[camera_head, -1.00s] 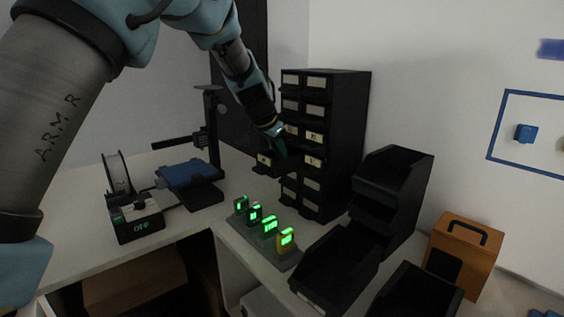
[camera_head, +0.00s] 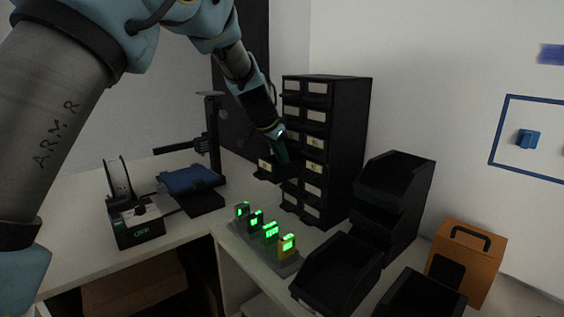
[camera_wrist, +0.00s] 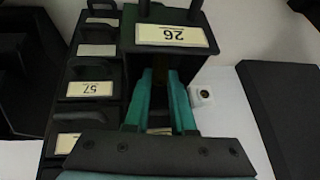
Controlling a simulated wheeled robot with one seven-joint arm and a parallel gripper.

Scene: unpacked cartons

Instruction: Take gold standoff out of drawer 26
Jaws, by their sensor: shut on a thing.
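Drawer 26 (camera_wrist: 172,35) is pulled out, with its label and handle at the top of the wrist view. It also stands out from the front of the black drawer cabinet (camera_head: 345,130) in the head view. My gripper (camera_head: 283,157) reaches down at the open drawer. Its teal fingers (camera_wrist: 168,78) are close together behind the drawer's label face. The gold standoff (camera_wrist: 174,76) shows only as a dim yellowish patch between the fingertips, and the fingers are shut on it. Most of it is hidden by the fingers and the dark drawer.
A closed drawer labelled 57 (camera_wrist: 85,88) sits in the neighbouring column. Black bins (camera_head: 335,270) stand right of the cabinet, near an orange box (camera_head: 465,262). Several green-lit displays (camera_head: 270,234) stand in front. A printer-like machine (camera_head: 190,180) is at left.

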